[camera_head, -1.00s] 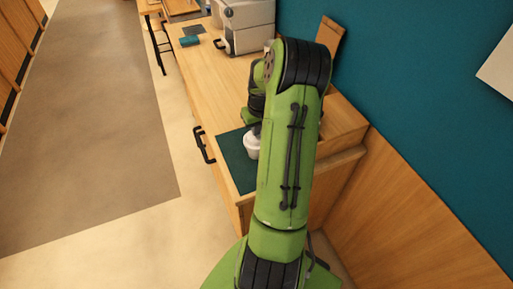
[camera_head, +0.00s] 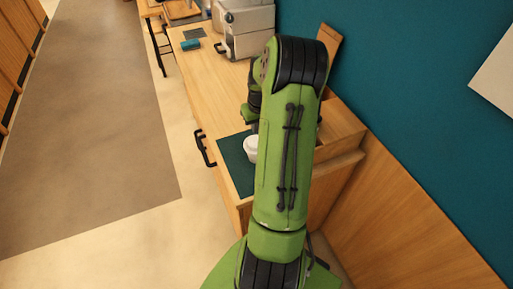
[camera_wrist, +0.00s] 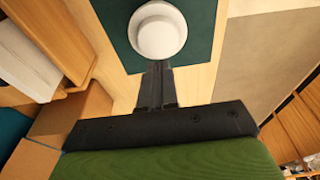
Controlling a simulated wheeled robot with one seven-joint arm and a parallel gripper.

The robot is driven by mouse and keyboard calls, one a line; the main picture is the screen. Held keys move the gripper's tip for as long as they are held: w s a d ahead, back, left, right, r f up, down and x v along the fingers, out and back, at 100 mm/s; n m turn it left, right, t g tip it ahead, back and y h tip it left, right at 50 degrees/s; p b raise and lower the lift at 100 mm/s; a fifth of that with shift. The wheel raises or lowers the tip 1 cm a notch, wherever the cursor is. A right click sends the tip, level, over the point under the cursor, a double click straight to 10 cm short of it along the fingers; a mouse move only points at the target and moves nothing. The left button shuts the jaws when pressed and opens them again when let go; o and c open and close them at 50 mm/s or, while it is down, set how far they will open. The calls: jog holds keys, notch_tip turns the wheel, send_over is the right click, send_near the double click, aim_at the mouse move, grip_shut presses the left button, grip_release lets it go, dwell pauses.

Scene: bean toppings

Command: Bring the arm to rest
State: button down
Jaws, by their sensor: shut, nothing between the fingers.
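My green arm reaches over the wooden counter in the head view and hides part of it. My gripper (camera_wrist: 157,82) shows in the wrist view with its two dark fingers together and nothing between them. A white round bowl or cup (camera_wrist: 159,33) appears just beyond the fingertips on a dark teal mat (camera_wrist: 198,52). In the head view the white bowl (camera_head: 251,148) stands on the mat (camera_head: 235,172), partly hidden by my arm. I cannot tell the height of the fingertips above the mat.
The counter (camera_head: 205,95) runs away toward a grey and white machine (camera_head: 247,30). A small teal item (camera_head: 190,45) lies near its far end. A black handle (camera_head: 204,148) sticks out on the counter's left side. A teal wall (camera_head: 400,90) stands at the right. The floor at left is clear.

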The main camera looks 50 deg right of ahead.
jog(key=shift+f, duration=0.2)
jog(key=w+a+r+n+t+h, duration=0.1)
jog(key=a+r+n, duration=0.1)
jog(key=a+r, duration=0.7)
jog(key=a+r+n, duration=0.1)
jog(key=a+r, duration=0.5)
jog(key=a, duration=0.5)
jog(key=s+a+r+n+t+y, duration=0.2)
jog(key=s+a+r+n, duration=0.1)
jog(key=s+a, duration=1)
jog(key=shift+a+r+t, duration=0.3)
jog(key=shift+a+r, duration=0.3)
jog(key=shift+a, duration=0.25)
jog(key=shift+s, duration=0.15)
